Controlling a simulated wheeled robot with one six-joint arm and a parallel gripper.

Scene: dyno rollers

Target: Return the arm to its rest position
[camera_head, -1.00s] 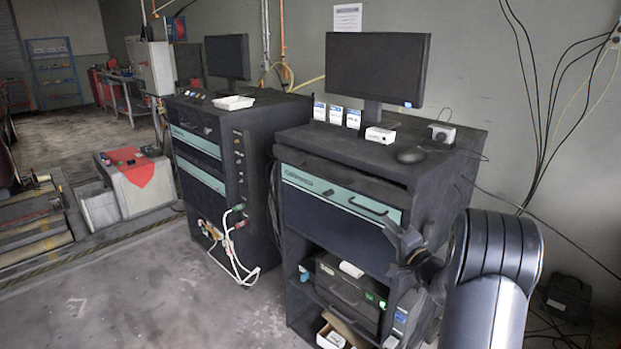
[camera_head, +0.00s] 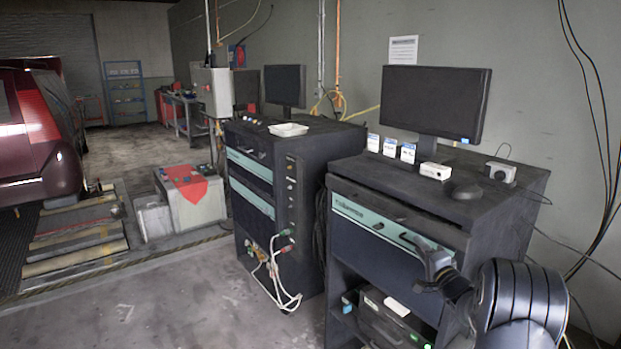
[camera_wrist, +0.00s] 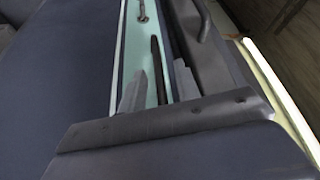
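My gripper (camera_wrist: 157,78) shows in the wrist view with its two grey fingers apart and nothing between them. Beyond the fingers are a teal strip (camera_wrist: 133,50) and dark handles of a cabinet front. In the head view my arm is at the lower right, bent, with its end in front of the teal-striped drawer (camera_head: 375,222) of the right cabinet. The fingertips are hard to make out there, and I cannot tell whether they touch the cabinet front.
The right cabinet (camera_head: 345,265) carries a monitor (camera_head: 435,101), a white box (camera_head: 435,171) and a mouse (camera_head: 466,191). A second cabinet (camera_head: 308,215) with hanging hoses stands to its left. A dark red car (camera_head: 35,135) is at the far left. The floor (camera_head: 200,300) in front is clear.

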